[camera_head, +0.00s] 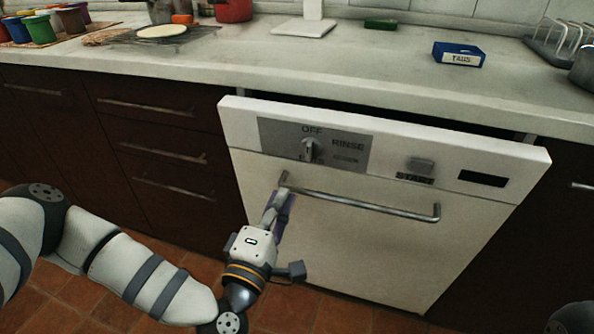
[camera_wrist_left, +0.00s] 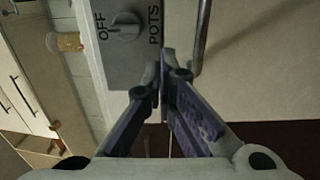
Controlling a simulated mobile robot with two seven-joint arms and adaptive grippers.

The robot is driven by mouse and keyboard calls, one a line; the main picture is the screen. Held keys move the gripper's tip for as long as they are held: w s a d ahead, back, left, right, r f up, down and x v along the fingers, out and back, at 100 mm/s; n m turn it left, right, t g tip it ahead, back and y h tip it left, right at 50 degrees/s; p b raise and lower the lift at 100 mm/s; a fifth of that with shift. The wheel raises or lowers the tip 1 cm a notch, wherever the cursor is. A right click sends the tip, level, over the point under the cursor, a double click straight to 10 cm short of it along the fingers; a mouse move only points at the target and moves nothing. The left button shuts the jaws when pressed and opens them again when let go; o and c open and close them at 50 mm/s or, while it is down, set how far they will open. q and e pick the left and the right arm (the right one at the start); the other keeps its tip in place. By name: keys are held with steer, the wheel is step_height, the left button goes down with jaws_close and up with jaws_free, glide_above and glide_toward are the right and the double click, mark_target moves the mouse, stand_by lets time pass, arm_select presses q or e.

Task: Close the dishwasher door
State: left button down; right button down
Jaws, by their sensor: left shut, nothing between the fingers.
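The white dishwasher door (camera_head: 345,250) stands slightly ajar; its top edge leans out from the counter and a dark gap shows behind it. A metal bar handle (camera_head: 365,206) runs across its front, and it also shows in the wrist view (camera_wrist_left: 201,35). My left gripper (camera_head: 282,197) is shut and empty, with its fingertips at the left end of the handle, in front of the door. In the wrist view its fingertips (camera_wrist_left: 164,62) meet beside the handle, below the dial (camera_wrist_left: 123,27). I cannot tell whether they touch the door. My right gripper is out of view.
Dark drawers (camera_head: 165,150) with bar handles stand left of the dishwasher. The counter (camera_head: 330,62) above holds a blue box (camera_head: 458,55), colored cups (camera_head: 40,30) and a dish rack (camera_head: 557,42). The tiled floor (camera_head: 90,305) shows below.

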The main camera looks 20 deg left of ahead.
mark_target(300, 161)
arm_select(q)
steer(key=w, duration=0.8)
steer(key=shift+w+d+r, duration=0.15)
steer(key=shift+d+r, duration=0.05)
steer(key=shift+r, duration=0.2)
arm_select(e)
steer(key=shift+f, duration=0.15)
